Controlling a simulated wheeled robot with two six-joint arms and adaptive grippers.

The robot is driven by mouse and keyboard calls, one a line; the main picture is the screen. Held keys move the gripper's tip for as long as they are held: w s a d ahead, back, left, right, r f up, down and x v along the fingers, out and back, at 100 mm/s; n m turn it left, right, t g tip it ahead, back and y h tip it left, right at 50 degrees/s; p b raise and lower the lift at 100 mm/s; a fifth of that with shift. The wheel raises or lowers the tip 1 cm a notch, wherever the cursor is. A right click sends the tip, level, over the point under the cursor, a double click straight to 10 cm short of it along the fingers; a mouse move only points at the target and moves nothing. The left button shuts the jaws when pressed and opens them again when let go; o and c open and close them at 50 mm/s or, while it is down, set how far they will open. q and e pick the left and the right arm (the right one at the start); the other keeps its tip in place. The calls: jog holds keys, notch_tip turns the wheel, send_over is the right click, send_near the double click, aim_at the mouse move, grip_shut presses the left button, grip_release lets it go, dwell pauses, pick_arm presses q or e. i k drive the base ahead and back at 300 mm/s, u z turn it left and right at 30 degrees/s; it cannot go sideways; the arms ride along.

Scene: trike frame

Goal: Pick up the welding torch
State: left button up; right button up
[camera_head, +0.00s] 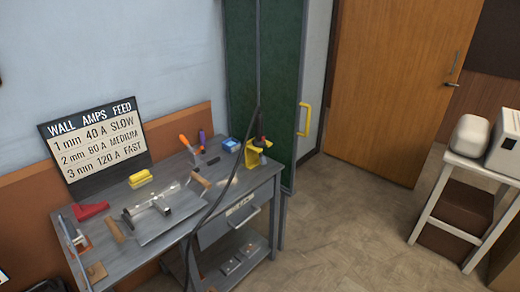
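The welding torch (262,143) appears to be the dark, slim tool standing in a yellow holder (251,156) at the right end of the grey workbench (181,166). A black cable (217,197) runs from its top down across the bench front and out of the bottom of the view. The torch is small here, so its handle and nozzle are hard to make out. Neither of my grippers is in view.
Metal tubes (158,204) lie on a grey plate mid-bench. Around them are a yellow block (140,178), a red piece (90,210), an orange-handled tool (185,141) and a blue box (230,145). A green cabinet (282,90) stands behind. Floor (345,225) to the right is clear.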

aim_at(257, 143)
jog(key=u, duration=1.55)
jog(key=k, duration=0.1)
jog(key=z, duration=3.1)
jog(key=i, duration=2)
jog(key=u, duration=1.1)
jog(key=i, duration=0.8)
jog(key=u, duration=0.8)
